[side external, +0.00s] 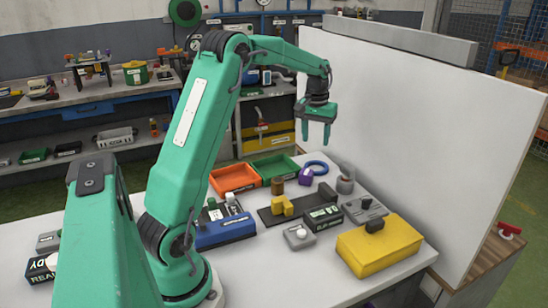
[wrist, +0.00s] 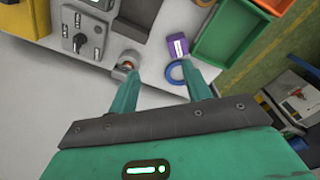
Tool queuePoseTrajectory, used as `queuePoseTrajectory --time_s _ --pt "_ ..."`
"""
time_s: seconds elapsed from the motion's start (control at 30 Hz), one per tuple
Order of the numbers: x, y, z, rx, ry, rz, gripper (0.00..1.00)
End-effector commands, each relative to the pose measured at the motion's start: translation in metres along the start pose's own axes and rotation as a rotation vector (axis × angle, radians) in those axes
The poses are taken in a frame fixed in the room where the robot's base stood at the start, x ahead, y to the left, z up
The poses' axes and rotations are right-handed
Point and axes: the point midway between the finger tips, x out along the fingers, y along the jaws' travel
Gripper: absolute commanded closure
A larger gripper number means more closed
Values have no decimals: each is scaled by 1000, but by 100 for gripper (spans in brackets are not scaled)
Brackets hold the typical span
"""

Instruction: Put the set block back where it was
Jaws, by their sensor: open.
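My gripper (side external: 316,142) is open and empty, raised above the back of the white table, with its fingers pointing down. In the wrist view its two green fingers (wrist: 159,64) are spread apart with bare table between them. I cannot tell for sure which piece is the set block. A yellow stepped block (side external: 282,206) sits on a dark flat rail (side external: 268,217) at mid-table. A dark block (side external: 327,192) is at the rail's far end. A purple block (side external: 305,177) stands farther back; it also shows in the wrist view (wrist: 177,46), beyond the fingertips.
An orange tray (side external: 233,179) and a green tray (side external: 275,167) lie at the back left. A blue ring (side external: 316,167), a brown cylinder (side external: 277,186) and a grey post (side external: 345,185) stand near. A large yellow box (side external: 380,247) fills the front right. A white wall panel (side external: 420,130) rises behind.

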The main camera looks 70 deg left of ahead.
Motion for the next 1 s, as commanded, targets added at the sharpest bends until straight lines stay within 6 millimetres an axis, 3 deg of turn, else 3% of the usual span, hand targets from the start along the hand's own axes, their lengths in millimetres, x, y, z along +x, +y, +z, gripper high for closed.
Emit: queuePoseTrajectory --time_s 0.2,0.5,0.77,1.0 --pt "-44 28 46 102 64 19 51" --pt "-86 53 117 240 148 48 51" --pt "-106 62 182 358 219 78 51" --pt "-111 61 241 464 283 109 51"
